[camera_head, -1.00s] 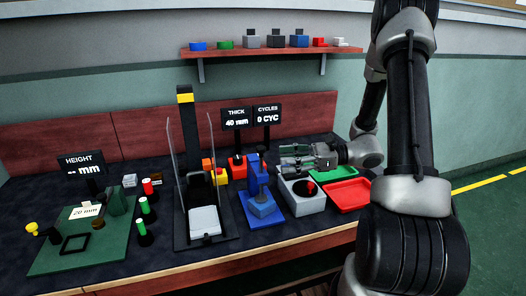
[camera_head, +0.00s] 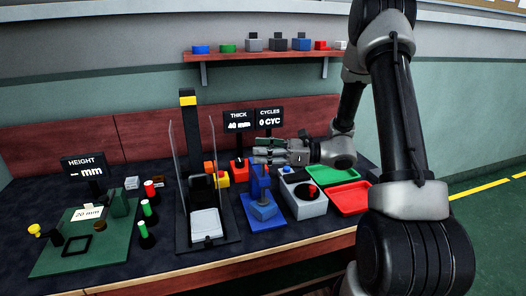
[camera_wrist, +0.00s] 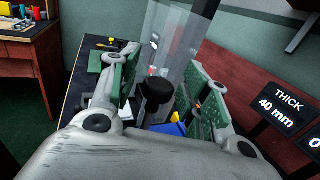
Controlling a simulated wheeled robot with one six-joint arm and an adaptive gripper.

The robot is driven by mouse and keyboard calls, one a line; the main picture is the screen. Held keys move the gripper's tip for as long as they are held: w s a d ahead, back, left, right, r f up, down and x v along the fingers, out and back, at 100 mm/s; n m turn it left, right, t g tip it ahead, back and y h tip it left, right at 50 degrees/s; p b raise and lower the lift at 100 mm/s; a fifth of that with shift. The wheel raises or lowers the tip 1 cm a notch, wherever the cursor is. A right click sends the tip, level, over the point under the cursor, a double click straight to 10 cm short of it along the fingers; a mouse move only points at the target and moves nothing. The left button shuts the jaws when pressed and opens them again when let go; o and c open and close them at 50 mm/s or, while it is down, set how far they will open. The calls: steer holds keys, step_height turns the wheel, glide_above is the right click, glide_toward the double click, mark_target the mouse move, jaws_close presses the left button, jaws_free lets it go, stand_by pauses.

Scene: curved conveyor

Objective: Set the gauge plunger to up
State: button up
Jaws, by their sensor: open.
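The blue thickness gauge (camera_head: 263,211) stands on a blue base on the bench, in front of the THICK display (camera_head: 236,119) reading 40 mm. My gripper (camera_head: 256,155) is level at the top of the gauge's blue column, its fingers pointing left and hiding the gauge top. In the wrist view my gripper (camera_wrist: 160,80) is open, with its green finger pads apart. A black round knob (camera_wrist: 157,92) shows between the pads, with blue below it. It looks like the plunger's top. I cannot tell whether either pad touches it.
A black press with clear side panels (camera_head: 187,135) stands left of the gauge, close to my fingertips. A grey box with a red button (camera_head: 306,206) and red (camera_head: 350,199) and green (camera_head: 335,175) trays lie right. The green HEIGHT station (camera_head: 65,262) is far left.

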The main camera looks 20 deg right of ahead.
jaws_close()
steer(key=shift+r, duration=1.9)
jaws_free()
steer(key=v, duration=1.2)
steer(key=shift+f, duration=0.15)
